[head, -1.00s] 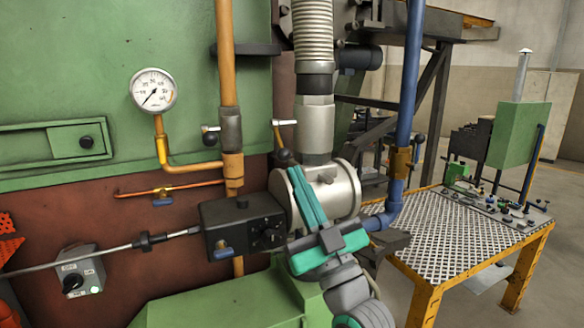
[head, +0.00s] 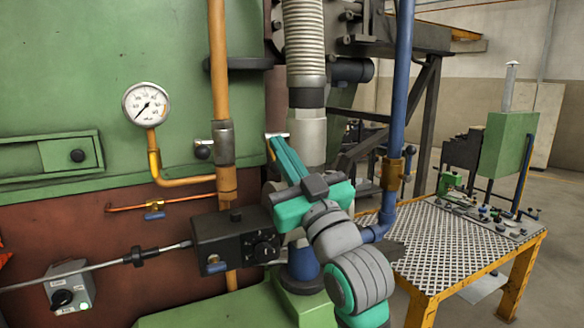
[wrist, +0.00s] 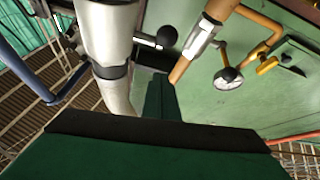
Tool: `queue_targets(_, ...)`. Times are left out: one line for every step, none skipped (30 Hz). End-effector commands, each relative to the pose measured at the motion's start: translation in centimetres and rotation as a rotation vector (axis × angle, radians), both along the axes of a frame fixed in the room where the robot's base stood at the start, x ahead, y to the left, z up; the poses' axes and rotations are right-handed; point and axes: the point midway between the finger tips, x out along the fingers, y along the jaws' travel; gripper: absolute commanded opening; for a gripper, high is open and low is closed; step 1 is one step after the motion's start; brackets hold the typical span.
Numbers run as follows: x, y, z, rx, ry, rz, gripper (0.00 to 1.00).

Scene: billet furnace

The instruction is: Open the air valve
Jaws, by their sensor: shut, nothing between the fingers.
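In the wrist view the lever's black ball knob (wrist: 166,37) stands just beyond the tips of my fingers (wrist: 160,82), beside the pale pipe (wrist: 105,30). I cannot tell whether the fingers touch the lever.
An orange pipe (head: 218,60) to the left carries a grey valve with a black knob (head: 203,150). A pressure gauge (head: 150,103) is further left. A black box (head: 225,235) lies below the fingers. A blue pipe (head: 402,80) and a yellow-framed table (head: 440,282) stand right.

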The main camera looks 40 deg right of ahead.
Motion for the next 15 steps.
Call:
queue_targets(0.6, -0.1, 0.4, -0.001, 0.000, -0.001, 0.00)
queue_targets(0.9, -0.2, 0.6, -0.001, -0.001, -0.001, 0.00)
queue_targets(1.1, -0.4, 0.2, 0.001, 0.001, -0.003, 0.00)
queue_targets(1.1, -0.5, -0.3, 0.003, 0.002, -0.003, 0.00)
queue_targets(1.2, -0.5, -0.7, 0.003, 0.003, -0.001, 0.00)
queue_targets(1.2, -0.6, -1.1, 0.003, 0.001, -0.002, 0.00)
queue_targets(1.2, -0.7, -1.4, 0.003, 0.001, -0.002, 0.00)
queue_targets(1.3, -0.8, -1.8, 0.002, 0.002, -0.004, 0.00)
queue_targets(1.3, -0.9, -2.1, 0.002, 0.002, -0.004, 0.00)
queue_targets(1.4, -0.9, -2.3, 0.001, 0.001, -0.005, 0.00)
queue_targets(1.4, -1.0, -2.5, 0.000, 0.000, -0.005, 0.00)
queue_targets(1.4, -1.0, -2.8, 0.000, 0.000, -0.005, 0.00)
queue_targets(1.5, -1.0, -3.0, 0.001, 0.001, -0.004, 0.00)
queue_targets(1.5, -1.1, -3.1, 0.001, 0.001, -0.004, 0.00)
queue_targets(1.5, -1.1, -3.2, 0.001, 0.000, -0.004, 0.00)
